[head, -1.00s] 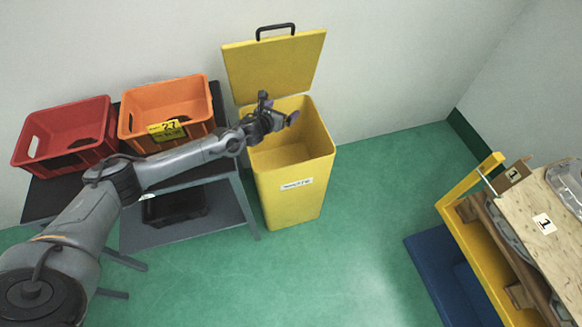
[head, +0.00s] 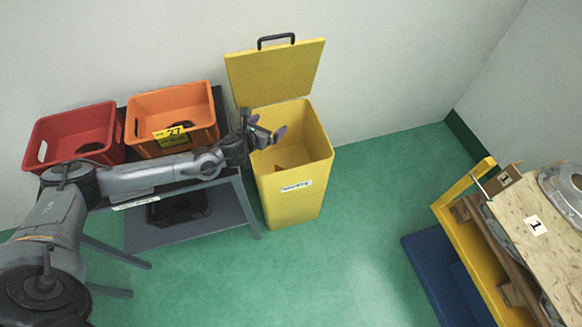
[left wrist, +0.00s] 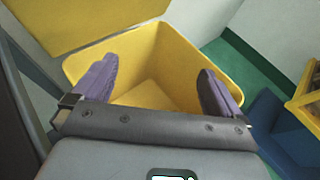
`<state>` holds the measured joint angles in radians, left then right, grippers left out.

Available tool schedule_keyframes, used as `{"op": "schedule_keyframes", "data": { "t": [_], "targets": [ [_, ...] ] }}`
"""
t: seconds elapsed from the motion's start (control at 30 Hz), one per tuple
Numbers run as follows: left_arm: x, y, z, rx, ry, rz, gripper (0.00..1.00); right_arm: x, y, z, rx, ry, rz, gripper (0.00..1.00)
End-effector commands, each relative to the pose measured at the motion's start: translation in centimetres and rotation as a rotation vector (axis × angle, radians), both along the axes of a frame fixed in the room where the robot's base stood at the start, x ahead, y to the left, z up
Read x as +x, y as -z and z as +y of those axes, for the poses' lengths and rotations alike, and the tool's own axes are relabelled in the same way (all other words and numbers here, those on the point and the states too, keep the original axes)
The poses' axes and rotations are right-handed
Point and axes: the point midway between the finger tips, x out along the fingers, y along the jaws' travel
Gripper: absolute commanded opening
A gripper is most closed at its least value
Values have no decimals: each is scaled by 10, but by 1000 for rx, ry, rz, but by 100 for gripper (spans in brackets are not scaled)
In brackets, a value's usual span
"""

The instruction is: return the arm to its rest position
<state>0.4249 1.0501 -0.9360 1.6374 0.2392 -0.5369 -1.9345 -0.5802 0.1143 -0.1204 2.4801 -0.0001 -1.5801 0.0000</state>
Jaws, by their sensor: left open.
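My left arm reaches in from the left in the head view. Its gripper (head: 268,136) is at the left rim of the yellow bin (head: 290,195), near the bin's opening. In the left wrist view the two purple fingers of the gripper (left wrist: 160,88) are spread wide apart with nothing between them. The yellow bin (left wrist: 185,45) lies beyond the fingers, and the part of its inside that shows looks empty. My right gripper is not in either view.
The bin's yellow lid (head: 275,73) stands open against the wall. A red crate (head: 75,135) and an orange crate (head: 172,112) sit on a grey table to the left. A yellow-framed cart (head: 480,245) with a wooden board stands at right. Green floor between is clear.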

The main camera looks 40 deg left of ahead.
Motion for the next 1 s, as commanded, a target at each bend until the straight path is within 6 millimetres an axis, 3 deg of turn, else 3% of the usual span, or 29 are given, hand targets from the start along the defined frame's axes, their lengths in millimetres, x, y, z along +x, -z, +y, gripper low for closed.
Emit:
{"op": "schedule_keyframes", "data": {
  "t": [0.2,0.67,0.77,0.87,1.0],
  "targets": [
    [-11,-4,-1,0,1,1,100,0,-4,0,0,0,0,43],
    [-11,-4,-4,-10,-1,2,100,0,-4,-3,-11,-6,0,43],
    [-16,-1,-18,-67,-16,12,100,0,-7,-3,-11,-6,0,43],
    [-27,5,-49,-201,-58,38,100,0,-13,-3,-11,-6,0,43],
    [-62,12,-118,-550,-207,113,100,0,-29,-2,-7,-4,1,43]
  ]
}}
